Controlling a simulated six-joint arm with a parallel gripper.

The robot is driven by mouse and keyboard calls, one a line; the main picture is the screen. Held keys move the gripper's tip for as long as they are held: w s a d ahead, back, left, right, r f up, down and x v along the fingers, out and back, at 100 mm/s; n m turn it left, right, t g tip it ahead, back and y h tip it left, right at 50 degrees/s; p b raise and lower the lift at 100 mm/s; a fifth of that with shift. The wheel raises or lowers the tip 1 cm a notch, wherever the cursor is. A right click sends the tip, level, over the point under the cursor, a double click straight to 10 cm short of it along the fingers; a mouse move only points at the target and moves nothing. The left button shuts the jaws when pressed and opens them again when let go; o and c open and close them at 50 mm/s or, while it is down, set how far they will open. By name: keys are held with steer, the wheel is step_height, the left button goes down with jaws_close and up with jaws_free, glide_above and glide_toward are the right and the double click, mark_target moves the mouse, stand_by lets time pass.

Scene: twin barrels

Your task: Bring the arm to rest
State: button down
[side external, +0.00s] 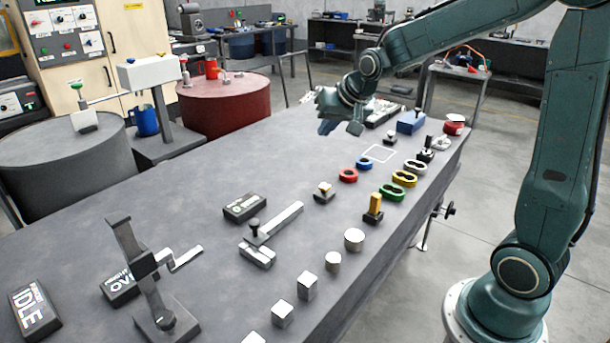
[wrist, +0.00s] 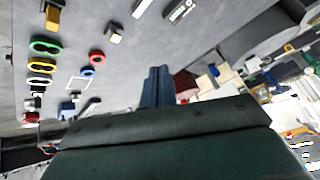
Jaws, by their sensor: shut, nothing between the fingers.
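My gripper (side external: 340,127) hangs above the far part of the grey workbench (side external: 215,235), at the end of my green arm. Its fingers are together with nothing between them. In the wrist view the blue-grey fingers (wrist: 157,85) show closed, above the dark wrist body. The gripper is clear of the bench top and appears to touch nothing. A white square outline (side external: 378,153) is marked on the bench to the right of the gripper.
Red (side external: 348,175) and blue (side external: 363,163) rings, double rings in green (side external: 391,192), yellow (side external: 404,178) and white, and several metal blocks (side external: 307,286) stand along the bench. A grey barrel (side external: 60,165) and a red barrel (side external: 225,103) stand behind. A crank stand (side external: 150,270) rises at near left.

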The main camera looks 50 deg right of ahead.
steer(key=s+a+r+n, duration=0.1)
steer(key=s+a+n, duration=0.2)
steer(key=s, duration=1)
steer(key=s+a+r+n+g+y, duration=0.1)
steer(key=s+a+n, duration=0.3)
steer(key=s, duration=0.9)
steer(key=a+r, duration=0.1)
steer(key=a, duration=0.2)
steer(key=shift+a+r+g+y, duration=0.25)
steer(key=shift+a+g+y, duration=0.05)
steer(key=shift+a, duration=0.1)
